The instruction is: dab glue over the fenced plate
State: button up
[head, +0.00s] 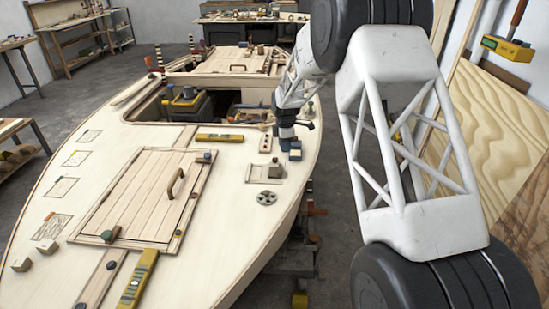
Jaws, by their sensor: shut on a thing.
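My gripper (286,140) is small in the head view, over the right side of the pale plywood deck, at the far end of my white arm. It points down and is shut on a small dark-blue thing (295,153), whose shape and lower end are hard to make out. I cannot tell if that thing touches the deck. A pale rectangular plate (252,174) with a small grey-brown block on it lies just nearer and left of the gripper. I cannot tell for sure which plate is the fenced one, and no glue is clearly visible.
A planked hatch (145,190) with a curved handle fills the middle of the deck. A yellow level (222,138) lies left of the gripper, and a round grey fitting (266,198) sits nearer. An open well (190,105) lies beyond. The deck's right edge is close.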

send_near(296, 153)
jog(key=shift+w+a, duration=0.1)
jog(key=shift+w, duration=0.05)
jog(key=shift+f, duration=0.2)
jog(key=shift+f, duration=2.8)
jog(key=shift+f, duration=0.7)
dwell(1.2)
jog(key=shift+r, duration=0.1)
jog(key=shift+r, duration=3.55)
